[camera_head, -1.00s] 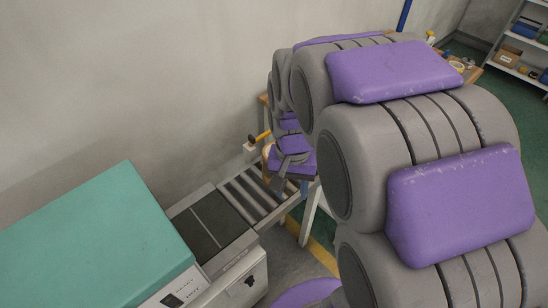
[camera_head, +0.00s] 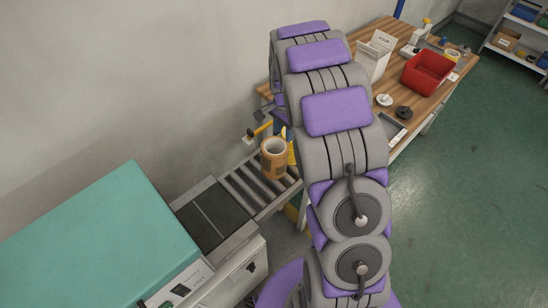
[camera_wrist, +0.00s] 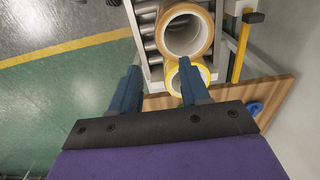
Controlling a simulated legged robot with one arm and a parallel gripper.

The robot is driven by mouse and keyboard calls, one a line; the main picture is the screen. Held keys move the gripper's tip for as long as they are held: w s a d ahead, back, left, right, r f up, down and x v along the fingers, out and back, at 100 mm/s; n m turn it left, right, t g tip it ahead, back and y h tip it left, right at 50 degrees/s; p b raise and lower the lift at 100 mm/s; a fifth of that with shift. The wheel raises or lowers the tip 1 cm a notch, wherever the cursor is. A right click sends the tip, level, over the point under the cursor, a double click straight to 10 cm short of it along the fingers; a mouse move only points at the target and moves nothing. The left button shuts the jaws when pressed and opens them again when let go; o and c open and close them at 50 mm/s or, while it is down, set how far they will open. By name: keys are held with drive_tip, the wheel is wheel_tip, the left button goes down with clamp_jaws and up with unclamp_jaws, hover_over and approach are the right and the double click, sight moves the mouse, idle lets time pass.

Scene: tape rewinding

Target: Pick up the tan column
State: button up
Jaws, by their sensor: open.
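The tan column (camera_head: 273,160) is a hollow tan cylinder standing upright on the roller conveyor (camera_head: 240,187). In the wrist view I look into its round open top, and the tan column (camera_wrist: 186,28) is at the upper middle. A yellow roll (camera_wrist: 187,75) is close beside it, nearer my gripper. My arm hides the gripper in the head view.
A teal-topped machine (camera_head: 100,240) stands at the conveyor's left end. A yellow-handled tool (camera_head: 262,129) is by the wall behind the column. A wooden table (camera_head: 385,45) with a red bin (camera_head: 428,72) is at the right. Green floor is clear there.

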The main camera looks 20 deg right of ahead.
sight(283, 159)
wheel_tip(283, 159, down, 16)
drive_tip(key=b, duration=0.2)
drive_tip(key=shift+f+b, duration=0.2)
drive_tip(key=shift+b, duration=0.1)
drive_tip(key=shift+c, duration=0.4)
clamp_jaws()
